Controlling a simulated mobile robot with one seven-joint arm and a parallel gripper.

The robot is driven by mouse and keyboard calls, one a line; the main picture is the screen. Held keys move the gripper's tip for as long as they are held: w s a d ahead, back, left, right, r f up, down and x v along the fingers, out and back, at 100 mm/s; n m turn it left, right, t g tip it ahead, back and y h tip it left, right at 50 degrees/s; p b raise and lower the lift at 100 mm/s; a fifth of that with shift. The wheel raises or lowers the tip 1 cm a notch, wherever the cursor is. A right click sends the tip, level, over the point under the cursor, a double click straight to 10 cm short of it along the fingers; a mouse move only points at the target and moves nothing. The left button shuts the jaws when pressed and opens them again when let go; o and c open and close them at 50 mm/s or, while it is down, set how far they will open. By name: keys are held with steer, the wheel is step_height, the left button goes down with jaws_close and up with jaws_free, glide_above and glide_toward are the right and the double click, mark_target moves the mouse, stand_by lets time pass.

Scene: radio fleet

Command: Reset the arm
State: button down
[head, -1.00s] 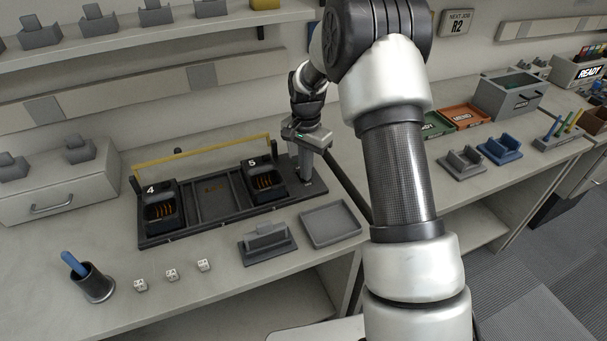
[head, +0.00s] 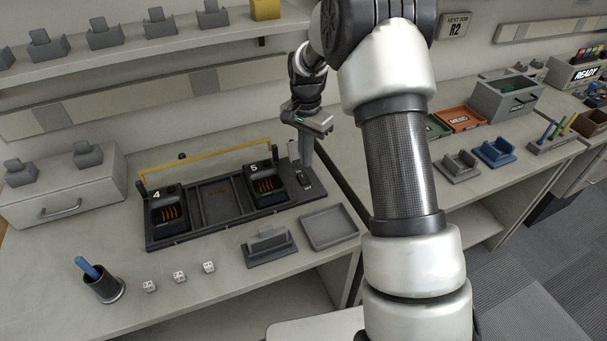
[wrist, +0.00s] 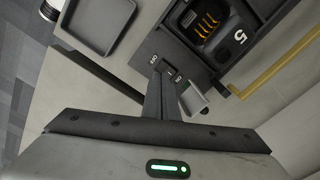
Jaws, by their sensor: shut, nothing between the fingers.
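My gripper (head: 305,168) is shut and empty, pointing down over the right end of the dark charging rack (head: 165,240). In the wrist view its closed fingers (wrist: 163,82) lie over a small panel with ON and OFF-like lettering (wrist: 164,66). A gap between fingertips and panel seems to show in the head view, but its size is hard to judge. Charger bay 5 (head: 266,186) is just left of the gripper and looks empty, with orange contacts; bay 4 (head: 169,212) looks the same.
A yellow bar (head: 205,160) runs along the rack's back. A grey tray (head: 329,228) and a grey cradle (head: 268,246) stand in front. Dice (head: 179,277) and a pen cup (head: 103,284) are at front left. A shelf (head: 150,50) with grey holders hangs above.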

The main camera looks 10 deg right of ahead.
stand_by(0.4)
steer(key=s+r+n+t+p, duration=0.1)
steer(key=s+r+n+p, duration=0.15)
steer(key=s+r, duration=0.65)
steer(key=s+r+n+t+p, duration=0.2)
steer(key=s+r+p, duration=0.15)
steer(key=r, duration=1.15)
steer(key=s+r+n+t+p, duration=0.1)
steer(key=s+r, duration=0.3)
steer(key=s, duration=0.5)
steer(key=s+r+n+t+p, duration=0.1)
steer(key=s+r+n, duration=0.3)
steer(key=s, duration=0.5)
steer(key=shift+s+r+t+p, duration=0.3)
steer(key=shift+p, duration=0.55)
